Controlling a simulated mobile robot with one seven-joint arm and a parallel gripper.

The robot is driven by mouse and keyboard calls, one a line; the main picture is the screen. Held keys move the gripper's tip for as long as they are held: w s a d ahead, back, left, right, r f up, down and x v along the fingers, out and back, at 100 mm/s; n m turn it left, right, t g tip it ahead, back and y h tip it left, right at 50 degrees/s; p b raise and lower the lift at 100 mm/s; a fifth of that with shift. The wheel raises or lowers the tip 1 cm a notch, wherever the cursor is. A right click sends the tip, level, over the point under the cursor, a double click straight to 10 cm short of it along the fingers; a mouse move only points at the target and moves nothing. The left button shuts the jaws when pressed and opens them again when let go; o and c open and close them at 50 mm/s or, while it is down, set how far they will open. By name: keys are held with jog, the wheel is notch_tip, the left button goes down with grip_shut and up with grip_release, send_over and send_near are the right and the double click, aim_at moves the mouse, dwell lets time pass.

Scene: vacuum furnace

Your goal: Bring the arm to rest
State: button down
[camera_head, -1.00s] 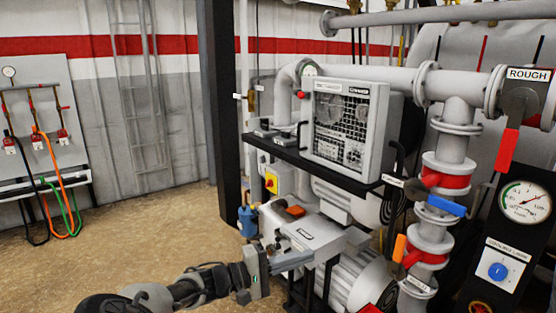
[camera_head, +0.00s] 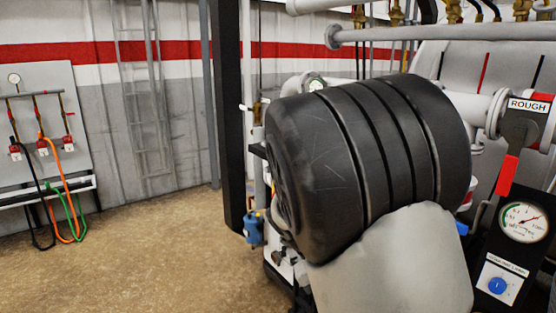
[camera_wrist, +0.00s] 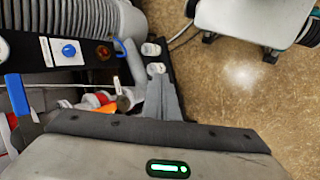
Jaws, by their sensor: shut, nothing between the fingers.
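My arm is raised close in front of the head camera. Its black ridged section and light grey link fill the middle and right of the head view. My gripper is not visible in the head view. In the wrist view my gripper (camera_wrist: 162,88) shows its grey fingers together, with nothing seen between them, above the grey gripper body with a green light. It points toward the equipment and floor beyond. I cannot tell how far its tips are from the nearest parts.
A gauge panel (camera_head: 502,258) with a blue knob and a red handle (camera_head: 507,175) stand at the right. Pipes (camera_head: 430,34) run overhead. A black post (camera_head: 230,120) rises left of my arm. Hoses (camera_head: 65,205) hang at far left. The left floor (camera_head: 150,255) is clear.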

jog(key=s+a+r+t+y+p, duration=0.1)
jog(key=s+r+t+y+p, duration=0.2)
jog(key=s+r, duration=0.4)
jog(key=s+a+r+m+t+y+p, duration=0.1)
jog(key=s+r+t+y+p, duration=0.2)
jog(key=s+r, duration=0.5)
notch_tip(320, 180, up, 6)
jog(key=shift+a+r+y+p, duration=0.1)
jog(key=shift+a+y+p, duration=0.3)
jog(key=shift+y, duration=0.1)
jog(key=shift+d, duration=0.15)
dwell(1.2)
